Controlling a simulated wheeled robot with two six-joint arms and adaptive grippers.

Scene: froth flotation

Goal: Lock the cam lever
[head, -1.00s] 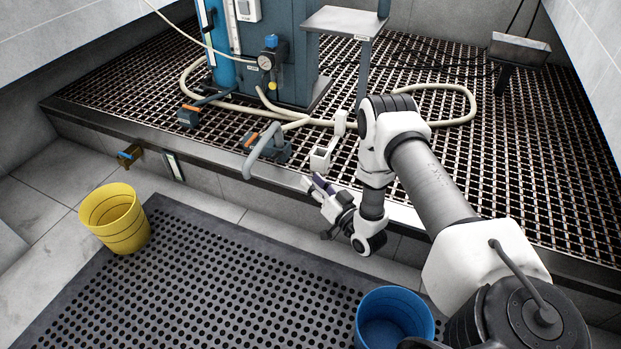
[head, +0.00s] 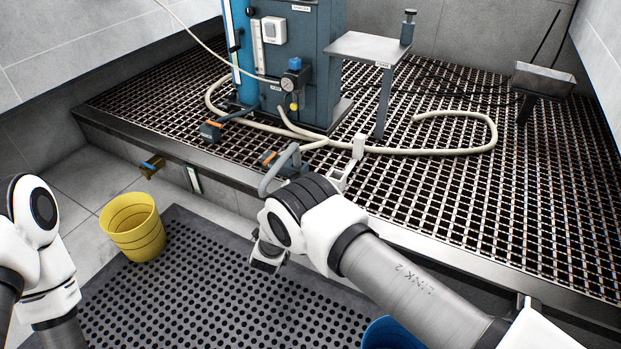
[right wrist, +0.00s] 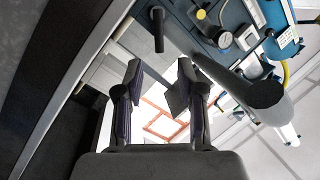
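Two blue-grey fittings with orange handles sit on the grating near its front edge: a left fitting (head: 210,131) and a right fitting (head: 271,158). Which part is the cam lever is not clear. A bent grey pipe (head: 272,178) curves from the right fitting over the platform edge, partly behind my right arm. My right gripper (right wrist: 160,88) is open in the right wrist view, with nothing between its fingers. A dark rod (right wrist: 157,29) and a grey curved pipe (right wrist: 262,92) show beyond the fingers, apart from them. My left arm shows at the left; its gripper is out of frame.
A yellow bucket (head: 133,228) and a blue bucket (head: 388,336) stand below the step (head: 235,184). The perforated mat (head: 180,290) is mostly clear.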

